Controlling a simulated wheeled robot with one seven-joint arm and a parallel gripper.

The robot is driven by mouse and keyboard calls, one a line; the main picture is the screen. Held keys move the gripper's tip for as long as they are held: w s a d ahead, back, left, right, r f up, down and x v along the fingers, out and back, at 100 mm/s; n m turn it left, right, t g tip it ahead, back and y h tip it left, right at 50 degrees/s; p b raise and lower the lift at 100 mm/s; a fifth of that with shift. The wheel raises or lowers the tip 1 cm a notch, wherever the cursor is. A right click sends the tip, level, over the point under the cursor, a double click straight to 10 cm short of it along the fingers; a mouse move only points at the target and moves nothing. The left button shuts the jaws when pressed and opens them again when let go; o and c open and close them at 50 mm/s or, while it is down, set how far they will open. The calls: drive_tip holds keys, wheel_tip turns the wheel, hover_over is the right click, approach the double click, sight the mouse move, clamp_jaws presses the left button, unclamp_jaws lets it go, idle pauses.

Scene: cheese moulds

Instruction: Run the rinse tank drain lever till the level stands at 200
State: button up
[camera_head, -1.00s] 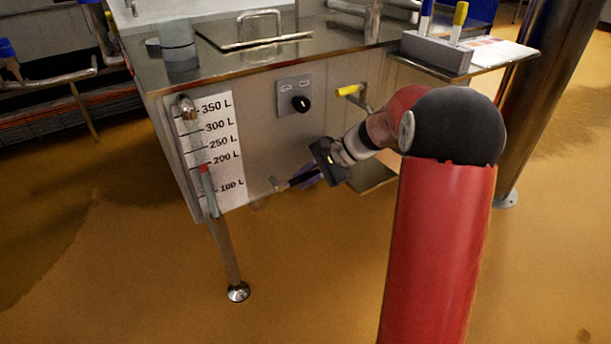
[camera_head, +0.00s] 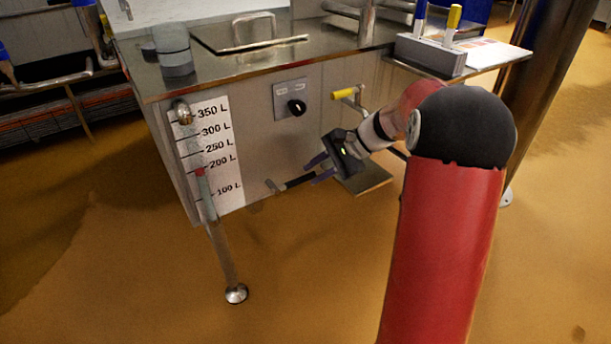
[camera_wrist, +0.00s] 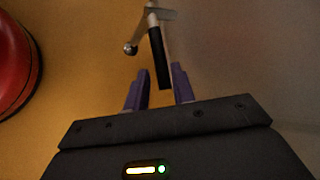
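The drain lever (camera_head: 299,182) has a black grip and a steel end, low on the rinse tank's front (camera_head: 262,140). In the wrist view the lever (camera_wrist: 159,58) reaches down with its grip's end between my purple fingers. My gripper (camera_head: 322,170) is open around or just off that end; a gap shows beside the grip (camera_wrist: 160,90). The level scale (camera_head: 228,180) is a white strip marked 100 L to 350 L. The red top of the level indicator (camera_head: 199,171) stands at about the 200 L mark, possibly slightly below.
A black knob (camera_head: 296,107) and a yellow-handled lever (camera_head: 343,93) are on the tank front above my gripper. A grey pen holder (camera_head: 430,55) stands on the shelf at right. The tank's leg (camera_head: 227,260) is at left. The floor in front is clear.

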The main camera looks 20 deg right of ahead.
drive_tip(key=v, duration=0.3)
idle(1.7)
drive_tip(key=s+a+r+n+g+h+p, duration=0.1)
drive_tip(key=s+a+r+n+h+p, duration=0.4)
drive_tip(key=s+r, duration=0.45)
drive_tip(key=s+r+n+t+h+p, duration=0.1)
drive_tip(key=s+n+h, duration=0.1)
drive_tip(key=s, duration=0.7)
drive_tip(key=s+a+r+n+t+h+p, duration=0.1)
drive_tip(key=s+r+n+t+h+p, duration=0.1)
drive_tip(key=s+n, duration=0.3)
drive_tip(key=s, duration=0.4)
drive_tip(key=shift+a, duration=0.25)
